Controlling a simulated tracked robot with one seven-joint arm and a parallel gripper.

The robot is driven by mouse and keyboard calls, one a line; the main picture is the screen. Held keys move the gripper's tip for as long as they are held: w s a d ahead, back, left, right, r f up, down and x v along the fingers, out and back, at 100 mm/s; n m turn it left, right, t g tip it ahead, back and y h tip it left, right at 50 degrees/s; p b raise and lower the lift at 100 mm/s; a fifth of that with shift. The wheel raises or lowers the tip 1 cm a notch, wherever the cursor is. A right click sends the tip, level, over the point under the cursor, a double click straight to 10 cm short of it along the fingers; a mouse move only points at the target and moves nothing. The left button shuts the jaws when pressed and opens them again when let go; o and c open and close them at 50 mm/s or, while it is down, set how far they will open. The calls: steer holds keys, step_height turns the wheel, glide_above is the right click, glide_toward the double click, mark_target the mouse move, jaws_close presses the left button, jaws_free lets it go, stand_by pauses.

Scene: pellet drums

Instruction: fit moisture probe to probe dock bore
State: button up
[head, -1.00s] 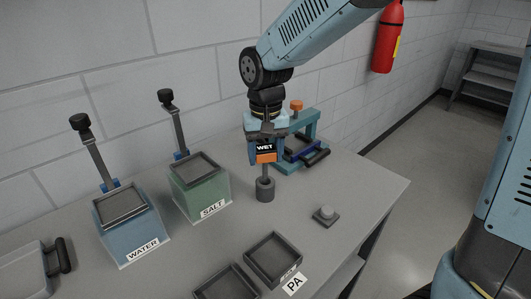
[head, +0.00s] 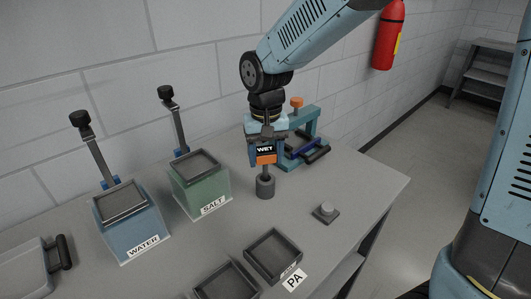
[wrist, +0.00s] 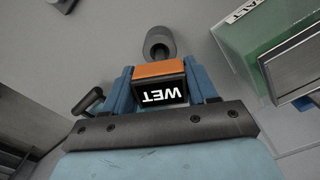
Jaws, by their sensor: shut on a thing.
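The moisture probe (head: 265,159) has an orange body, a black display reading WET and a thin grey stem pointing down. My gripper (head: 266,151) is shut on its body, with a blue finger on each side. The probe dock (head: 265,188), a grey cylinder, stands on the bench directly below. The stem's lower end meets the dock's top; I cannot tell how deep it sits in the bore. In the wrist view the probe (wrist: 160,69) is between the fingers (wrist: 163,90), with the dock (wrist: 159,38) beyond it. The probe body hides most of the stem there.
A teal frame (head: 311,124) with an orange knob and dark handle stands close behind my gripper. The blue WATER box (head: 130,232) and green SALT box (head: 203,192) are at left. Dark trays (head: 272,256) and a grey button (head: 326,212) are in front.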

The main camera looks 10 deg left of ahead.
mark_target(266, 179)
steer(key=shift+f, duration=2.25)
stand_by(0.6)
steer(key=o, duration=1.2)
steer(key=shift+o, duration=0.2)
step_height(266, 179, up, 13)
steer(key=shift+f, duration=0.1)
steer(key=shift+w+d+r, duration=0.1)
steer(key=shift+d+r, duration=0.05)
steer(key=shift+r, duration=0.3)
steer(key=s+d+r+m+t, duration=0.1)
steer(key=s+d+t, duration=0.1)
steer(key=d, duration=0.8)
steer(key=s+d+r+m+t, duration=0.1)
steer(key=s+d, duration=0.4)
steer(key=d, duration=0.5)
steer(key=s+d+r+m+t, duration=0.2)
steer(key=s+d, duration=0.1)
steer(key=d, duration=0.7)
steer(key=shift+s+d+r+t, duration=0.15)
steer(key=shift+s+r+t, duration=0.15)
steer(key=shift+s+r, duration=0.1)
